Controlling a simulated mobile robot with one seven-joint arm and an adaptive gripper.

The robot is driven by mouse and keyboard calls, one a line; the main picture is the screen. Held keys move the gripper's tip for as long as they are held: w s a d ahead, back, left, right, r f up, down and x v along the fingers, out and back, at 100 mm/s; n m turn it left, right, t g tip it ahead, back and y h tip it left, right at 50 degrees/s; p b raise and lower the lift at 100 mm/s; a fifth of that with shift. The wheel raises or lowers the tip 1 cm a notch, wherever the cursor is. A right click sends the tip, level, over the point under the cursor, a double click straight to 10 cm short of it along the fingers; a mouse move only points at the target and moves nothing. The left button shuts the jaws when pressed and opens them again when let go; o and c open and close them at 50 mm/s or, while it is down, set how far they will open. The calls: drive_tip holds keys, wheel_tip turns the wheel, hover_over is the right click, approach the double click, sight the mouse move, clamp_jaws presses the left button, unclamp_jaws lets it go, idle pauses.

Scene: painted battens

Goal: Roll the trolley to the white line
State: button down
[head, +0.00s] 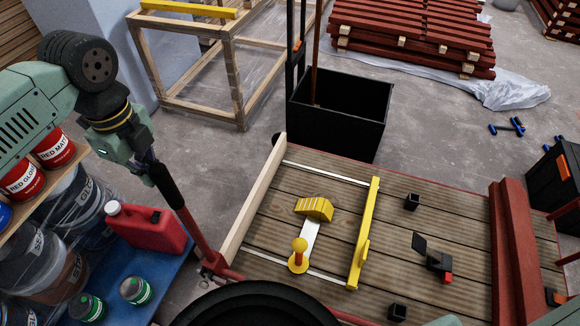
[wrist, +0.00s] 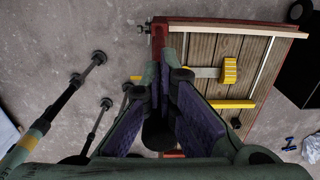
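The trolley (head: 385,215) has a plank deck with a dark red frame and stands at the lower right; it also shows in the wrist view (wrist: 200,49). Its red handle bar (head: 192,228) rises from the deck's near left corner and ends in a black grip (head: 168,187). My gripper (head: 147,165) is at the upper end of that grip. In the wrist view the dark grip (wrist: 158,133) lies between my purple finger pads. Whether the pads press on it is hidden. I see no white line on the floor in either view.
A yellow clamp (head: 359,235) and small black blocks lie on the deck. A black bin (head: 340,112) stands just behind it, beside a wooden frame (head: 232,70). Shelves with a red jerrycan (head: 150,228) are at left. Grey floor (head: 215,165) is clear between.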

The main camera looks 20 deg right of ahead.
drive_tip(key=s+d+b, duration=0.4)
drive_tip(key=s+d, duration=0.7)
drive_tip(key=d, duration=0.4)
drive_tip(key=s+d+b, duration=0.5)
drive_tip(key=s+d, duration=0.7)
drive_tip(key=d, duration=0.2)
drive_tip(key=shift+d, duration=0.4)
idle(3.0)
drive_tip(key=shift+a, duration=0.15)
idle(0.4)
wheel_tip(320, 180, up, 9)
drive_tip(key=w+a+p, duration=0.1)
drive_tip(key=p, duration=0.5)
drive_tip(key=shift+a+p, duration=0.2)
drive_tip(key=shift+p, duration=0.15)
